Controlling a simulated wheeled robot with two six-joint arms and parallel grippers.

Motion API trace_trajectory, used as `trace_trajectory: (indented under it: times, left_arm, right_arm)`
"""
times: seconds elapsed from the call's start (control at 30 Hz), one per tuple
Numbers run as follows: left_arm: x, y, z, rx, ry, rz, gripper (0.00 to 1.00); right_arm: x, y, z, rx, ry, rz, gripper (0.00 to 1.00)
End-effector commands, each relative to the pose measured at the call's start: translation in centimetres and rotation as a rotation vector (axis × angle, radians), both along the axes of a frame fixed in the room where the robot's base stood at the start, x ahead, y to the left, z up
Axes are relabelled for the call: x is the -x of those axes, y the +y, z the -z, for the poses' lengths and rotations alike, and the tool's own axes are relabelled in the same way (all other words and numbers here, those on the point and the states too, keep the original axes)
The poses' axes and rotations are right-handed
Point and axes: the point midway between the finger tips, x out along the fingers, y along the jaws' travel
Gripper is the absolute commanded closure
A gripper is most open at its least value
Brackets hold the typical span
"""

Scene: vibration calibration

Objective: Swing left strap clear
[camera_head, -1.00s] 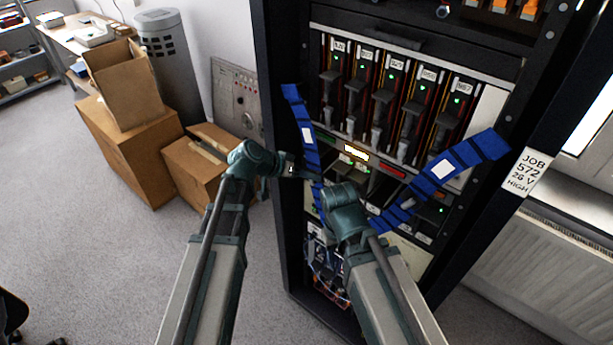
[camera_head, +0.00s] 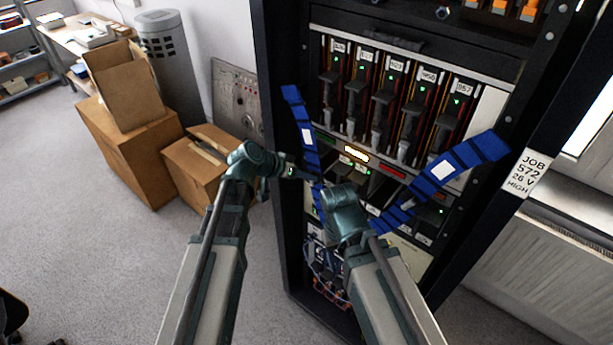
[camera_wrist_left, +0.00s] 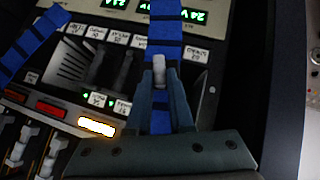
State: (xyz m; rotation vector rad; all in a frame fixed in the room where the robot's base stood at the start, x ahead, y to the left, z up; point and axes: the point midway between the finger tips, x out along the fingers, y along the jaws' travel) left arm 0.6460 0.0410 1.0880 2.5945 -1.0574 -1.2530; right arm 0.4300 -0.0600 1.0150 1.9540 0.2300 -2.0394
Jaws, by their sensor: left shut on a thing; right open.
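The left strap (camera_head: 306,135), blue with dark bands and a white label, runs down the rack's left side. My left gripper (camera_head: 312,177) is at its lower part. In the left wrist view the gripper (camera_wrist_left: 160,85) is shut on the pale tab (camera_wrist_left: 159,70) of the blue strap (camera_wrist_left: 165,40). The right strap (camera_head: 455,160), also blue with a white label, slants down from the rack's right post. My right gripper (camera_head: 347,207) is in front of the rack, between the straps' lower parts; it is open, its fingertips mostly hidden by its wrist.
Behind the straps is the rack (camera_head: 270,130) with a row of modules (camera_head: 385,95) and a lit yellow display (camera_head: 356,153). Loose wiring (camera_head: 325,275) shows low in the rack. Cardboard boxes (camera_head: 125,150) stand left; a radiator (camera_head: 550,250) is right.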

Motion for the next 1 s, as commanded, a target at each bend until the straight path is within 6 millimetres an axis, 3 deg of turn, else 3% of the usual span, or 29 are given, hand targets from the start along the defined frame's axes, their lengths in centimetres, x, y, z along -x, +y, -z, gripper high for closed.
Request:
trace_trajectory:
  times: [0.67, 0.77, 1.0]
  left_arm:
    - [0.0, 0.1, 0.0, -0.004, -0.001, 0.0, 1.0]
    - [-0.8, 1.0, 0.5, -0.043, -0.031, -0.002, 1.0]
    - [-4.0, 5.4, 1.4, -0.229, -0.167, -0.002, 1.0]
  right_arm:
    - [0.0, 0.0, 0.0, 0.0, 0.0, 0.0, 0.5]
    - [0.0, 0.0, 0.2, 0.0, 0.0, 0.0, 0.5]
    - [0.0, 0.0, 0.5, 0.0, 0.0, 0.0, 0.5]
